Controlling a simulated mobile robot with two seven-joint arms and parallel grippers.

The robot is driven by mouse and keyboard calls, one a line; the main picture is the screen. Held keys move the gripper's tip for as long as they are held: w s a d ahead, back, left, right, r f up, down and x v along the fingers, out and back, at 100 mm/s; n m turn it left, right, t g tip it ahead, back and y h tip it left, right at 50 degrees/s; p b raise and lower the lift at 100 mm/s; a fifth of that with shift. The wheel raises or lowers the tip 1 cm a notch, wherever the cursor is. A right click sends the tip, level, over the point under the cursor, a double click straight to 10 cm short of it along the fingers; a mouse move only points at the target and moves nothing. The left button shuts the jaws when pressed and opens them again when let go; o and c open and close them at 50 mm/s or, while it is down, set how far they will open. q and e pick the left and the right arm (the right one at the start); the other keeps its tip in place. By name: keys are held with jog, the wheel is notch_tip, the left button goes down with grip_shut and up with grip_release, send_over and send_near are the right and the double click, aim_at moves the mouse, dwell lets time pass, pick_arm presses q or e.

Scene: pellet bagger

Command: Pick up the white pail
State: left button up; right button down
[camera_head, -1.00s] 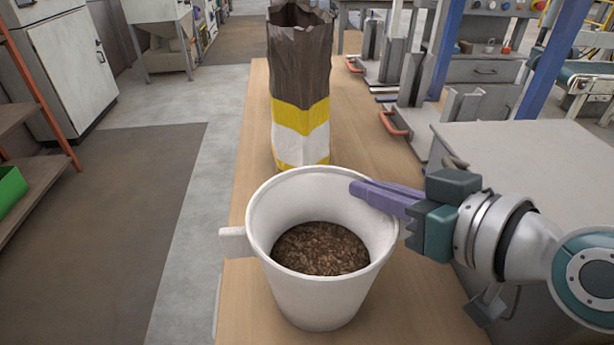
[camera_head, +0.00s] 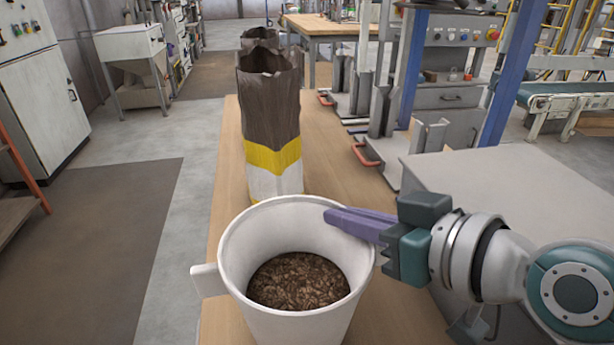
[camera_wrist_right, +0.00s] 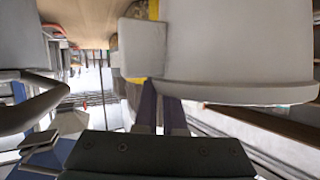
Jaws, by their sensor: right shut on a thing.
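The white pail (camera_head: 297,325) is in the lower middle of the head view, with brown pellets (camera_head: 298,281) inside and a blocky tab (camera_head: 207,281) on its left side. My right gripper (camera_head: 332,217) reaches in from the right, its purple fingers shut on the pail at the right of its rim. The pail looks upright. Its base is out of frame, so I cannot tell whether it touches the table. In the right wrist view, the pail (camera_wrist_right: 235,45) fills the upper right, close to the fingers (camera_wrist_right: 160,110). My left gripper is not in view.
The wooden table (camera_head: 225,170) runs away from me under a tall brown, yellow and white bag (camera_head: 270,120), just behind the pail. Another dark bag top shows behind it. A grey cabinet (camera_head: 500,190) stands at right, by metal frames with red handles. Floor at left is open.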

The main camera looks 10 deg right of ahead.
notch_tip(320, 180, up, 18)
jog(key=p, duration=0.5)
jog(key=shift+r, duration=0.25)
jog(key=s+d+r+n+g+y+p, duration=0.2)
jog(key=s+d+r+n+p, duration=0.15)
jog(key=s+r, duration=0.35)
jog(key=s+d+r+n+g+y+p, duration=0.25)
jog(key=s+d+r, duration=0.2)
jog(key=r, duration=0.45)
notch_tip(320, 180, up, 34)
jog(key=a+p, duration=0.1)
jog(key=p, duration=3.7)
jog(key=shift+s+f+m+t, duration=0.2)
jog(key=shift+f+m+t, duration=0.05)
jog(key=shift+m+t, duration=0.15)
